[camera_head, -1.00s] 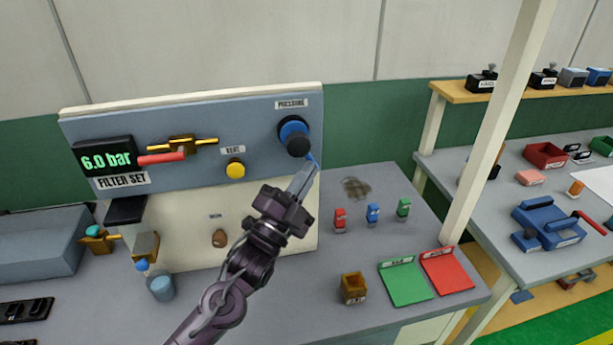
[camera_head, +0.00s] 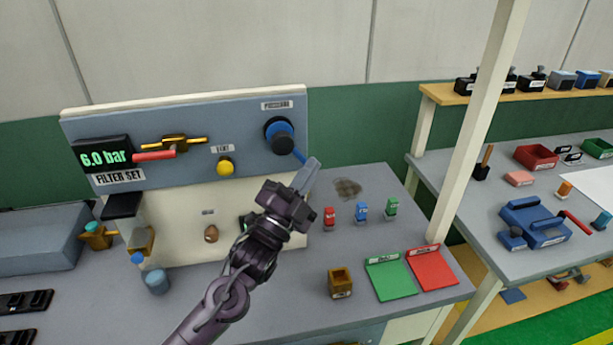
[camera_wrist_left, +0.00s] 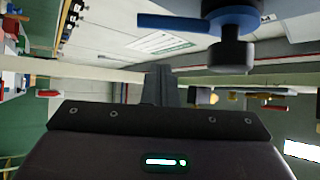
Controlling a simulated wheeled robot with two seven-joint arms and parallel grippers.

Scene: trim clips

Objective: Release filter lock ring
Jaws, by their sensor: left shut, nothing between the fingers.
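The dark pressure knob (camera_head: 283,144) with a blue ring (camera_head: 274,126) around it sits at the right end of the filter panel. A blue lever (camera_head: 299,155) sticks out from the ring, down and to the right. My left gripper (camera_head: 311,167) is shut and empty, its tips near the lever's end; contact cannot be told from the head view. In the left wrist view the lever (camera_wrist_left: 170,22) and the knob (camera_wrist_left: 231,56) show above the shut fingers (camera_wrist_left: 161,80), with a gap in the picture. My right gripper is out of view.
The panel display (camera_head: 105,157) reads 6.0 bar. A red-handled valve (camera_head: 154,155) and a yellow vent button (camera_head: 225,167) are left of the knob. Small red, blue and green parts (camera_head: 361,212), a brown box (camera_head: 340,284) and green and red trays (camera_head: 389,279) stand on the bench.

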